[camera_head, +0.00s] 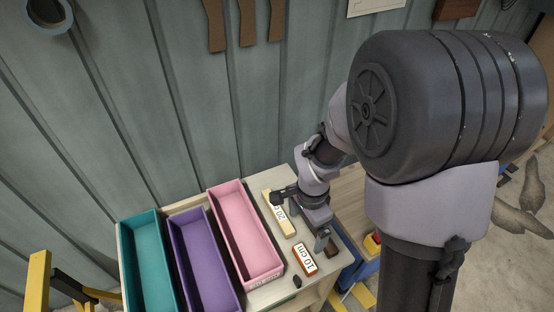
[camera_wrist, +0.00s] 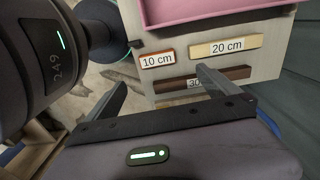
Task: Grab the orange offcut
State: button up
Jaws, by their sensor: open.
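The orange offcut (camera_head: 300,252) is a short orange-brown block with a white "10 cm" label. It lies on the table top near the front edge, and in the wrist view (camera_wrist: 143,66) it lies beyond the fingertips. My gripper (camera_wrist: 162,79) is open and empty, with its two fingers apart and pointing toward the table. In the head view my gripper (camera_head: 322,238) hangs just right of the orange offcut and appears not to touch it. Part of the gripper is hidden by my arm in that view.
A pale "20 cm" block (camera_wrist: 203,50) lies beside the offcut. A dark brown "30 cm" block (camera_wrist: 235,74) lies closer to my fingers, its label partly covered. Pink (camera_head: 245,235), purple (camera_head: 200,265) and teal (camera_head: 145,265) bins stand to the left. A small dark object (camera_head: 297,282) sits near the table edge.

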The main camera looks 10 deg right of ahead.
jog(key=b, duration=0.5)
send_over(305, 257)
notch_tip(305, 257, down, 12)
jog(key=shift+s+a+f, duration=0.1)
jog(key=shift+s+a, duration=0.05)
notch_tip(305, 257, down, 6)
jog(key=b, duration=0.3)
jog(key=shift+r, duration=0.25)
jog(key=c, duration=1.1)
